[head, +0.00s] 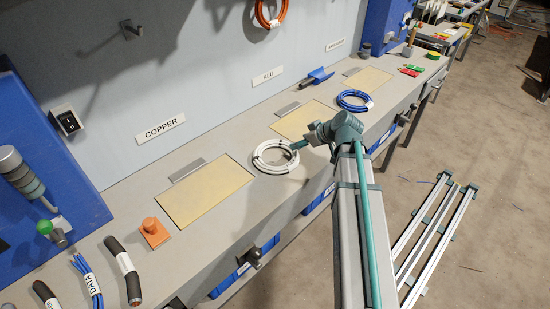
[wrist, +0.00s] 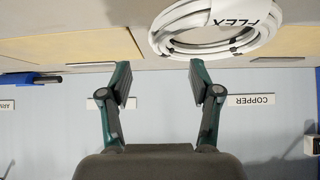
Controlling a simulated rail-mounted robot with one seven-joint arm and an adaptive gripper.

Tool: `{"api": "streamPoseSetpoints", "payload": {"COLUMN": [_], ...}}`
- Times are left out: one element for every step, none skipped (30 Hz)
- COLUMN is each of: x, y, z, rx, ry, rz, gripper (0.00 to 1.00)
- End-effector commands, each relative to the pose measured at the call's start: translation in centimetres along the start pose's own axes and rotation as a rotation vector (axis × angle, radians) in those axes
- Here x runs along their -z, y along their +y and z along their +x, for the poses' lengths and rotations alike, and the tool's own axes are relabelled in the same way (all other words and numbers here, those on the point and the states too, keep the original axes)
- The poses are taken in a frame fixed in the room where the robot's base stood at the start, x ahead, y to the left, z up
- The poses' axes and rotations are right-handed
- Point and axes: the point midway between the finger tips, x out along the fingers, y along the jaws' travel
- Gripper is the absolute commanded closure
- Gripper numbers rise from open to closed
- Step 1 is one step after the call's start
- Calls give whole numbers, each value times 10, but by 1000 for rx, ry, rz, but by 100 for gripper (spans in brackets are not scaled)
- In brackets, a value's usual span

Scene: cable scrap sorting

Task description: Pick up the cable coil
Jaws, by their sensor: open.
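A white cable coil (head: 276,157) lies on the grey bench, between two tan panels. In the wrist view the white coil (wrist: 222,38) carries a label reading FLEX and dark ties. My gripper (wrist: 161,82) is open and empty, with its two fingers apart and the coil beyond their tips, toward the right in that view. In the head view my gripper (head: 298,146) is at the coil's right side, partly hidden by my arm; I cannot tell whether it touches. A blue cable coil (head: 355,100) with a white label lies farther along the bench.
An orange coil (head: 269,14) hangs on the wall above the ALU sign (head: 266,76). Near the COPPER sign (head: 160,129) are a tan panel (head: 205,191) and an orange block (head: 154,233). Dark cable pieces (head: 125,268) lie at the near end. A blue scoop-like tool (head: 319,76) lies behind.

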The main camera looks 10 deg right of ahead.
Motion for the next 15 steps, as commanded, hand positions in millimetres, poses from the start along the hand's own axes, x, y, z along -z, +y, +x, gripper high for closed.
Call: {"api": "streamPoseSetpoints", "payload": {"x": [1,1,1,1,1,1,0,0,0,0,1,1,2,3,4], "y": [1,1,0,0,1,0,0,0,0,0,0,1,1,1,1], "z": [8,12,16,19,21,24,25,26,27,28,29,32,34,36,41], "rx": [2,2,2,1,0,0,0,0,0,0,0,0,0,0,1], "ry": [-2,-2,-2,-2,-1,-2,-2,-2,-2,-2,-2,-2,-2,-2,-2], "rz": [0,0,0,0,0,0,0,1,1,1,1,1,1,1,1], "gripper": [37,37,37,37,37,37,37,37,37,37,37,37,37,37,37]}}
